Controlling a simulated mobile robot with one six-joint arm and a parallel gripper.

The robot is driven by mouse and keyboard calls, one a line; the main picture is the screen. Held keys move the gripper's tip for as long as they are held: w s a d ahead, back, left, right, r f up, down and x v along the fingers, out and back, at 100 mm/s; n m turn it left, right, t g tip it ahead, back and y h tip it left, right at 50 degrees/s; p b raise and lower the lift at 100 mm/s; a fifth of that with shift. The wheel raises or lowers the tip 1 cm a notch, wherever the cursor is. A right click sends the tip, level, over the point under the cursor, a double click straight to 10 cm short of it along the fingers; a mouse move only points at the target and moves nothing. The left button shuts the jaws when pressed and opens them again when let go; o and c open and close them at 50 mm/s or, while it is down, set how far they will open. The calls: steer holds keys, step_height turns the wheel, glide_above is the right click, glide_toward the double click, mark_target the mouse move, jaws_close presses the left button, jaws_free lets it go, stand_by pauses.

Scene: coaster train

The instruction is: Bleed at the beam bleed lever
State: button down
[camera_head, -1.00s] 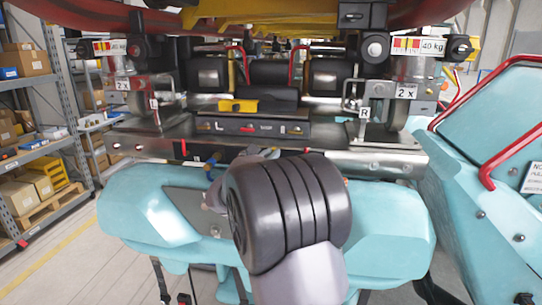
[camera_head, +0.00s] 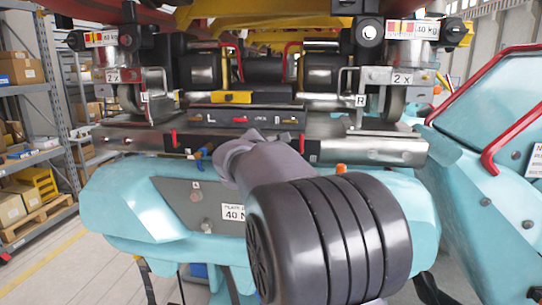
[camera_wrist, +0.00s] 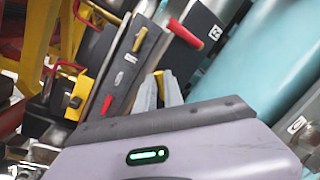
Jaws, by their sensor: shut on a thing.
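In the head view, the steel beam (camera_head: 120,136) runs across the middle, with a black panel (camera_head: 222,118) on top and small red levers (camera_head: 174,138) along its front. A small blue and yellow fitting (camera_head: 199,154) sits at its front edge, just left of my wrist. A red strip shows beside the left finger. Most of the lever is hidden by the fingers.
A turquoise housing (camera_head: 120,205) lies below the beam, and a turquoise car body with a red rail (camera_head: 490,155) stands at the right. Wheel assemblies (camera_head: 395,100) flank the panel. Shelves with boxes (camera_head: 25,100) stand at the left, beside open floor.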

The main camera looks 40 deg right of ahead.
steer(key=m+b, duration=0.1)
steer(key=f+m+y+b, duration=0.1)
steer(key=m+b, duration=0.1)
steer(key=m+t+b, duration=0.1)
steer(key=b, duration=0.1)
steer(key=shift+s+d+f+m, duration=0.3)
steer(key=shift+s+d, duration=0.05)
steer(key=shift+s, duration=0.05)
steer(key=shift+s+d+f+m+t+y+b, duration=0.1)
steer(key=shift+f+m+t+y+b, duration=0.1)
steer(key=shift+m+b, duration=0.55)
steer(key=shift+f+m+t+y+b, duration=0.1)
steer(key=shift+f+m+y+b, duration=0.1)
steer(key=shift+m+b, duration=0.55)
steer(key=c, duration=1.5)
jaws_free()
steer(key=shift+o, duration=0.2)
steer(key=v, duration=1.7)
steer(key=shift+s+r, duration=0.2)
